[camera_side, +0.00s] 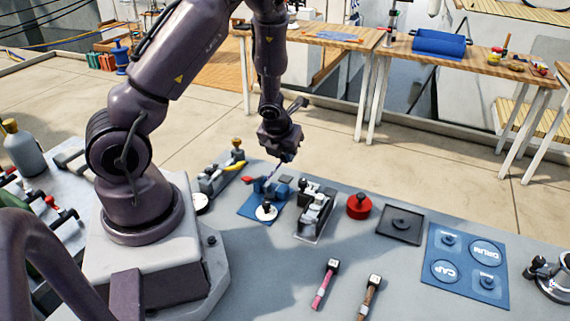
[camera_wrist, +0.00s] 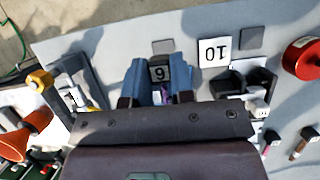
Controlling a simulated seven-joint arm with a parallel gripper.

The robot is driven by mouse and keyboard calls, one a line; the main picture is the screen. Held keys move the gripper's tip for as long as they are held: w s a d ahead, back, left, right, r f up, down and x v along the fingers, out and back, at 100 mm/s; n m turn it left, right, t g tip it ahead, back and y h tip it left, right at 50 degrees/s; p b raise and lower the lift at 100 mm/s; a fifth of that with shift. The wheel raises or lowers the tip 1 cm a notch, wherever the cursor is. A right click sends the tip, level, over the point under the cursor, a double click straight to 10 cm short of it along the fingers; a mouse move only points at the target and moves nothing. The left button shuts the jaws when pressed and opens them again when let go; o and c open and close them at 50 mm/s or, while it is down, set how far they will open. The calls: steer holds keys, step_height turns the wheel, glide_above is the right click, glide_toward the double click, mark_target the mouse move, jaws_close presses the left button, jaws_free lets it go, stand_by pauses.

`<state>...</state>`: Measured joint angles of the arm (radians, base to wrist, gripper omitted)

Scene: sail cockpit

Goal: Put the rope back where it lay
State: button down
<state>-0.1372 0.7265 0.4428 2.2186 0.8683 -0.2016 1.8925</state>
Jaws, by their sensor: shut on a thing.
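My gripper (camera_side: 282,157) is low over the back of the grey bench top, pointing down. In the side view this rope (camera_side: 276,170) hangs from the jaws toward a blue fixture (camera_side: 270,188) on a blue mat (camera_side: 247,210). I cannot tell whether it touches the fixture. A pink rope (camera_side: 322,290) and a brown rope (camera_side: 369,299), each with a dark tagged end, lie at the bench front.
A black and silver clutch-like device (camera_side: 314,216) stands right of the fixture. Further right are a red round knob (camera_side: 359,207), a dark square tray (camera_side: 400,224) and a blue board (camera_side: 466,265) marked DRUM and CAP. A winch (camera_side: 550,275) stands at the right edge.

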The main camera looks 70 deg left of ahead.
step_height(320, 180, up, 4)
steer(key=shift+r, duration=0.1)
steer(key=shift+s+a+r+n+g+y, duration=0.1)
steer(key=shift+s+a+n+g+y, duration=0.1)
steer(key=shift+n, duration=0.3)
steer(key=shift+s+a+n+g+y, duration=0.1)
steer(key=shift+s+n, duration=0.1)
steer(key=shift+n, duration=0.3)
steer(key=w+d+r+n+g+h, duration=0.2)
steer(key=d+r+n+g, duration=0.1)
steer(key=d+n, duration=0.7)
steer(key=w+d+r+n+g+h, duration=0.1)
steer(key=w+d+r+n+g, duration=0.2)
steer(key=d+n, duration=0.8)
step_height(320, 180, up, 2)
steer(key=n+g, duration=0.1)
steer(key=n, duration=0.3)
steer(key=shift+h, duration=0.4)
